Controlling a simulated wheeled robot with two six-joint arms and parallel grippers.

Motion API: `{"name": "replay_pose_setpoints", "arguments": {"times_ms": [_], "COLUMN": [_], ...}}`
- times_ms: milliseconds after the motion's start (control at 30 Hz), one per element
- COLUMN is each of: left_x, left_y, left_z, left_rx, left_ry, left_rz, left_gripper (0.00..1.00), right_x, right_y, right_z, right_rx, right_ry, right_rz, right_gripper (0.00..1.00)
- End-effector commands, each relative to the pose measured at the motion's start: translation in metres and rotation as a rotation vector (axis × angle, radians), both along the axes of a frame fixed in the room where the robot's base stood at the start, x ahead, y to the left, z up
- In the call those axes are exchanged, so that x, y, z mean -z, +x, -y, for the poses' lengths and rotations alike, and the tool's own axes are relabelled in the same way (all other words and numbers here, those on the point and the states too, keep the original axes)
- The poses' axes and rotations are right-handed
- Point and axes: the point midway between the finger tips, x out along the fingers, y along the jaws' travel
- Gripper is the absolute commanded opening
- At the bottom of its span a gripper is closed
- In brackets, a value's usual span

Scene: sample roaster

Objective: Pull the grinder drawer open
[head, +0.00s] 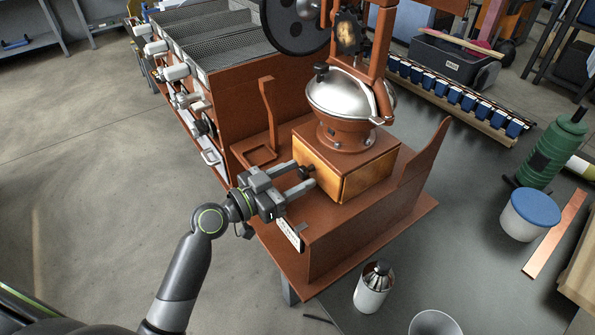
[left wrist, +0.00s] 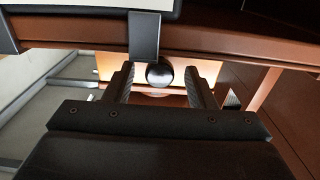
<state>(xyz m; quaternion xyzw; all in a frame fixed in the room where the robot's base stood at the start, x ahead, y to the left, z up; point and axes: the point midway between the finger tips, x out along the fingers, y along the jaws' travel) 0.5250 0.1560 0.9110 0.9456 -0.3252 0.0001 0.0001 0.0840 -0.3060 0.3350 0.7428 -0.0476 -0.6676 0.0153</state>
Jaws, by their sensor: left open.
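The grinder (head: 350,125) has a domed metal hopper on a wooden box. The drawer front (head: 329,184) is the box's lighter face toward my left arm, and it looks flush with the box. Its dark round knob (head: 306,170) shows partly between my fingers; in the left wrist view the knob (left wrist: 159,74) is centred between the two fingertips. My left gripper (head: 305,174) is open, with one finger on each side of the knob and a visible gap to each. My right gripper is not in view.
The grinder stands on a reddish-brown base (head: 340,252) with upright brackets. A metal canister (head: 372,290) and a white cup (head: 434,323) stand in front on the dark table. A blue-lidded tub (head: 530,215) and green bottle (head: 553,150) stand at right. Open floor lies left.

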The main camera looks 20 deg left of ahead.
Motion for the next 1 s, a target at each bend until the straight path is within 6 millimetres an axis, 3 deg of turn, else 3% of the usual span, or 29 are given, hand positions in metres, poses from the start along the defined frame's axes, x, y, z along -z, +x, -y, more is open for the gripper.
{"name": "replay_pose_setpoints", "arguments": {"times_ms": [400,800,1000], "left_x": [0.0003,0.0003,0.0016], "left_y": [0.0073,0.007,0.0049], "left_z": [0.0059,0.0057,0.0035], "left_rx": [0.0,0.0,-0.001], "left_ry": [0.001,0.001,0.003], "left_rz": [-0.001,-0.001,0.0], "left_gripper": [0.5,0.0,0.0], "right_x": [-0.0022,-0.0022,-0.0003], "right_y": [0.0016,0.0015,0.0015], "right_z": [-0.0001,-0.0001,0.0], "right_rx": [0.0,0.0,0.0], "right_ry": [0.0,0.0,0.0], "right_rz": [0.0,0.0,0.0], "right_gripper": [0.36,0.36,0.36]}}
